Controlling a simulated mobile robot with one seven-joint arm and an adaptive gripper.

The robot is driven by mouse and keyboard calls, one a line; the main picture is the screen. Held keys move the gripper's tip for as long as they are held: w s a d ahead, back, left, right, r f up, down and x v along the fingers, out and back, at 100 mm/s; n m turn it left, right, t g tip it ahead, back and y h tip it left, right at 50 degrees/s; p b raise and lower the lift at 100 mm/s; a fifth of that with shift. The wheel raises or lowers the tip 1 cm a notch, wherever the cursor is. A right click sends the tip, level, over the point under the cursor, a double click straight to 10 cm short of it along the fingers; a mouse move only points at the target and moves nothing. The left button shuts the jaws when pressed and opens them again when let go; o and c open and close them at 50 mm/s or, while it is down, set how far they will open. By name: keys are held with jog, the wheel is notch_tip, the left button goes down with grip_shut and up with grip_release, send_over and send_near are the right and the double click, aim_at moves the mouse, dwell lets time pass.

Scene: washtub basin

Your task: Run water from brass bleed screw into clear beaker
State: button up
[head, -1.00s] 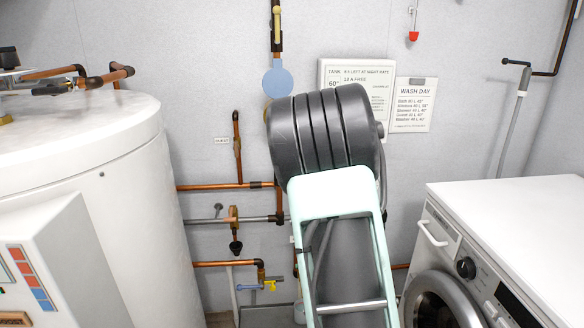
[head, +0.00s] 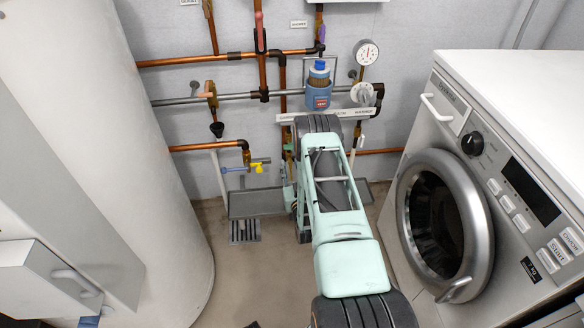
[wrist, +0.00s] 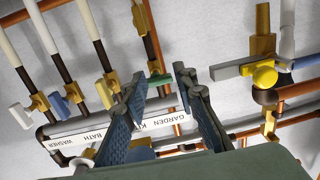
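I cannot make out the clear beaker in either view. I cannot single out the brass bleed screw; several brass fittings show. A row of taps with coloured levers lies beyond and left of the fingers. A yellow brass-coloured valve (wrist: 264,74) with a grey lever is to their right. In the head view my arm reaches away toward the pipes and hides my gripper.
In the head view a washing machine (head: 500,170) stands right and a white tank (head: 80,130) left. A brass valve (head: 211,95) sits above a black funnel (head: 217,130). A labelled sign (wrist: 100,130) crosses the tap row. A grey tray (head: 257,203) and floor grate (head: 244,231) lie below the pipes.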

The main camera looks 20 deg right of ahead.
jog(key=m+h+b, duration=0.1)
send_near(291, 164)
jog(key=b+x, duration=0.3)
jog(key=x, duration=0.6)
jog(key=shift+w+f, duration=0.1)
jog(key=shift+w, duration=0.15)
jog(key=shift+c, duration=0.2)
grip_shut()
